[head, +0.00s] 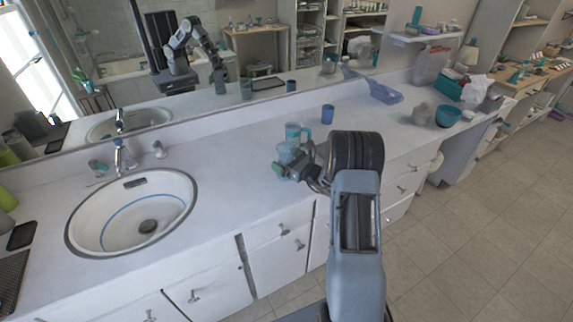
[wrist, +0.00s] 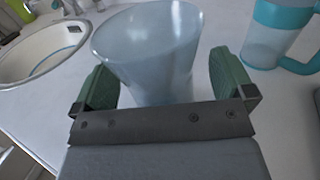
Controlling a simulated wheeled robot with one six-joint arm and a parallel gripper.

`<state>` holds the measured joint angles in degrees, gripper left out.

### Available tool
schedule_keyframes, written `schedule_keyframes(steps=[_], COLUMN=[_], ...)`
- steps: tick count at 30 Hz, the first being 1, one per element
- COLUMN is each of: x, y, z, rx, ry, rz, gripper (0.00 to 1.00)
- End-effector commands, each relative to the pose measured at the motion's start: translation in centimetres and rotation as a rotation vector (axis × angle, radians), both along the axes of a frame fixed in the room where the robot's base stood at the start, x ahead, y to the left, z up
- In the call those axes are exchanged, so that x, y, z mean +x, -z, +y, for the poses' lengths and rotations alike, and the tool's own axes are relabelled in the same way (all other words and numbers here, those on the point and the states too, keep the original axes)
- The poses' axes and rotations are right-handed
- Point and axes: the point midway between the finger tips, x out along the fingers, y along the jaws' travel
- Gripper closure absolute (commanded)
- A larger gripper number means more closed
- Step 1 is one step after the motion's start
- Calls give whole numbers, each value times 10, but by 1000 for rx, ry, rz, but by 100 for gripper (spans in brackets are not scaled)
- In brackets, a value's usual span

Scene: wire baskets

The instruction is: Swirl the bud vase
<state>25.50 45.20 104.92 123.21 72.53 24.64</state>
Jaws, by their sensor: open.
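The bud vase, a pale blue translucent vessel with a wide slanted rim, stands on the counter in the wrist view (wrist: 148,50). It also shows in the head view (head: 289,154), partly hidden by my gripper. My gripper (wrist: 163,82) is open, with one green finger on each side of the vase. A gap shows beside each finger in the wrist view; the vase's lower part is hidden behind the gripper body. In the head view my gripper (head: 298,173) is low over the counter's front part.
A clear jug with a teal top and handle (wrist: 275,35) stands close by on the right. A sink (head: 133,210) lies to the left. A teal bowl (head: 447,116) is at the right. The counter between sink and vase is clear.

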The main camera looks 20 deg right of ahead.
Motion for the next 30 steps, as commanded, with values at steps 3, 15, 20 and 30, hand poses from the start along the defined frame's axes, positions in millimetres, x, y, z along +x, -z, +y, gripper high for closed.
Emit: schedule_keyframes(steps=[3, 15, 20, 30], x=[0, 0, 0, 0], y=[1, 1, 0, 0], z=[0, 0, 0, 0], rx=[0, 0, 0, 0], ry=[0, 0, 0, 0], rz=[0, 0, 0, 0], gripper=[0, 0, 0, 15])
